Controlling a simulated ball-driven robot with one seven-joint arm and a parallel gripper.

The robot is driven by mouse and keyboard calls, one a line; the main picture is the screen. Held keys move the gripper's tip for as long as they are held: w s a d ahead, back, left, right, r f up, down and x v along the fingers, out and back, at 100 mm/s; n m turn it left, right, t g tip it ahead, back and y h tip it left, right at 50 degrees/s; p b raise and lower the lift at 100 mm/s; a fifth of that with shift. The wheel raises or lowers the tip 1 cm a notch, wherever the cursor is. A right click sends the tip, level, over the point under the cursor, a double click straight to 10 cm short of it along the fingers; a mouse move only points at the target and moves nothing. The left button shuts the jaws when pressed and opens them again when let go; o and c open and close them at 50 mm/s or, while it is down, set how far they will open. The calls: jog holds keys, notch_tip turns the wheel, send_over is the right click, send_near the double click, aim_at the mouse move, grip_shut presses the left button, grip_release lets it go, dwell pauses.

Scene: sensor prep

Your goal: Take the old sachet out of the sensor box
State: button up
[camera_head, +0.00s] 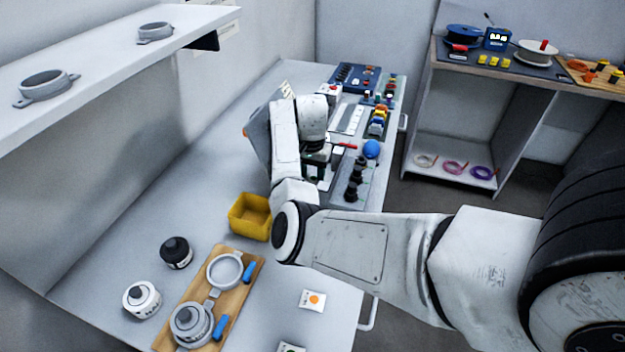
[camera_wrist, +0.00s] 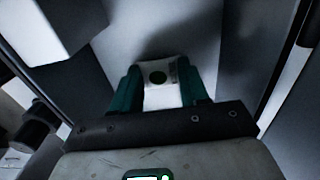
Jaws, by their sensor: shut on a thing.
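My gripper (camera_wrist: 160,84) is shut on a white sachet (camera_wrist: 161,98) with a dark green dot, held upright between its green fingers in the wrist view. Grey walls, likely of the sensor box (camera_wrist: 232,50), stand close around the fingers. I cannot tell whether the sachet still touches the box. In the head view my arm hides the fingertips and the held sachet. A grey upright panel (camera_head: 257,148), perhaps part of the box, shows left of my wrist. A white sachet with an orange dot (camera_head: 314,299) lies flat on the bench's front part.
A yellow bin (camera_head: 250,217) stands in front of my wrist. A wooden board (camera_head: 250,262) with grey rings, a black-topped jar (camera_head: 176,252) and a white jar (camera_head: 142,298) are at front left. Black knobs (camera_head: 355,170) and a blue ball (camera_head: 371,149) are at right. The bench's left side is clear.

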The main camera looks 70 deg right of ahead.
jog(key=c, duration=0.3)
jog(key=shift+r, duration=0.15)
jog(key=shift+c, duration=0.2)
